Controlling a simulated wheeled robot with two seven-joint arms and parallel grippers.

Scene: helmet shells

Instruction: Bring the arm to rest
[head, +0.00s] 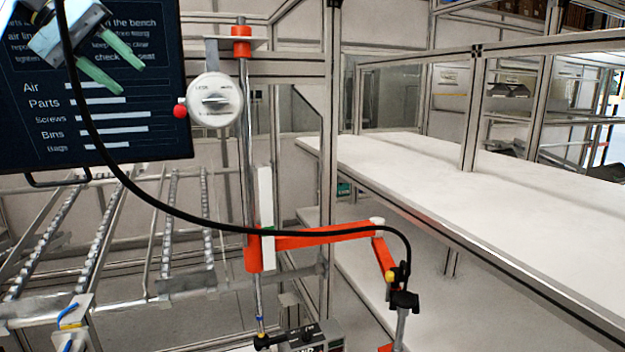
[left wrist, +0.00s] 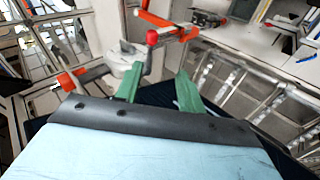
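My left gripper (head: 132,78) is at the top left of the head view, in front of a dark board. Its two green fingers are apart, and nothing shows between them. In the left wrist view the green fingers (left wrist: 158,72) also stand apart and empty, with a round white gauge and its red knob in the background beyond them. My right gripper is not in view in either picture. No helmet shell can be made out.
The dark board (head: 60,125) with white text hangs at left. A white gauge (head: 215,101) sits by a post with a jointed orange arm (head: 320,238). A black cable (head: 200,222) loops across. A roller rack (head: 110,225) stands left; the white bench (head: 450,200) at right is largely clear.

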